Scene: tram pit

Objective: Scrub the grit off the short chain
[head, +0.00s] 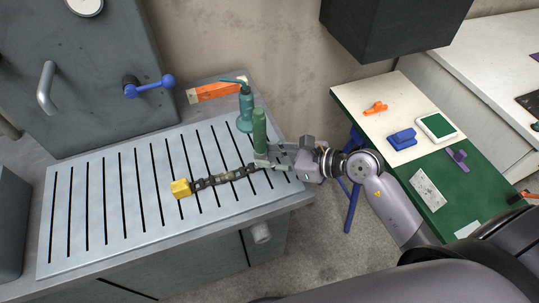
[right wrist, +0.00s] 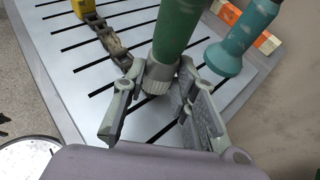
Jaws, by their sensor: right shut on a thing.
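The short chain (head: 222,178), dark brown and dirty-looking, lies across the slotted metal top (head: 110,220). A yellow block (head: 180,188) sits at its left end. The chain also shows in the right wrist view (right wrist: 110,38). My right gripper (head: 262,160) is shut on a green-handled tool (head: 259,126) at the chain's right end. The tool stands roughly upright, with a grey collar (right wrist: 158,74) between the fingers in the right wrist view. Its lower end is hidden, so I cannot tell whether it touches the chain. My left gripper is out of view.
A teal bottle with a spout (head: 246,106) stands just behind the tool. An orange-and-white strip (head: 215,91) lies at the back. A grey panel with a blue handle (head: 150,86) rises at the left. A side table (head: 455,183) with small items stands right.

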